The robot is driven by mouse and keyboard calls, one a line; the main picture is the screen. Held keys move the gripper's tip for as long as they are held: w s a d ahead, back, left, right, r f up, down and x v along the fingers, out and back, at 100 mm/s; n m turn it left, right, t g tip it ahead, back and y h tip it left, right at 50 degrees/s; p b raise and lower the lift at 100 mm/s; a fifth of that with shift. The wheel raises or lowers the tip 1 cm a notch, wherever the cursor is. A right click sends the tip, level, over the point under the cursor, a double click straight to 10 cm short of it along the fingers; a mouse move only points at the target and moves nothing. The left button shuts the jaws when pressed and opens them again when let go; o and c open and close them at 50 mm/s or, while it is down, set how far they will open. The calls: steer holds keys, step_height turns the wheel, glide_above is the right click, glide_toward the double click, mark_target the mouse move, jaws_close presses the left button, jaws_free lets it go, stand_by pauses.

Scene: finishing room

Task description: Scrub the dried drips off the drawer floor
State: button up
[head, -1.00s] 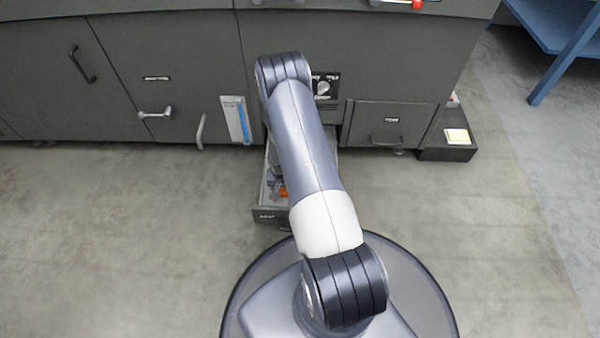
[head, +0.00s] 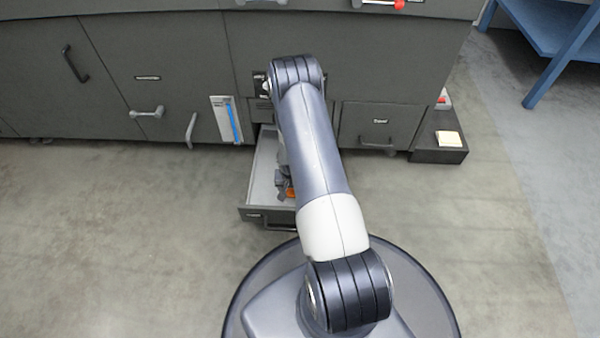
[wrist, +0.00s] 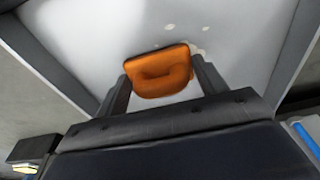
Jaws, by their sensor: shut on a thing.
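The open drawer (head: 262,170) juts out low from the dark cabinet, and its pale floor (wrist: 228,30) fills much of the wrist view. Small dried drips (wrist: 196,50) show on that floor just beyond and to the right of the orange scrubber (wrist: 160,73). My gripper (wrist: 160,82) is shut on the scrubber, with one finger at each side of it. In the head view the scrubber (head: 290,193) shows as a bit of orange in the drawer, and my arm hides much of the drawer. I cannot tell whether the scrubber touches the floor.
The drawer's dark front (head: 255,214) and side walls bound the space around my gripper. A blue table (head: 560,40) is at the far right. The concrete floor on both sides is clear.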

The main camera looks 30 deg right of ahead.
steer(key=shift+r+p, duration=2.1)
steer(key=shift+r, duration=1.85)
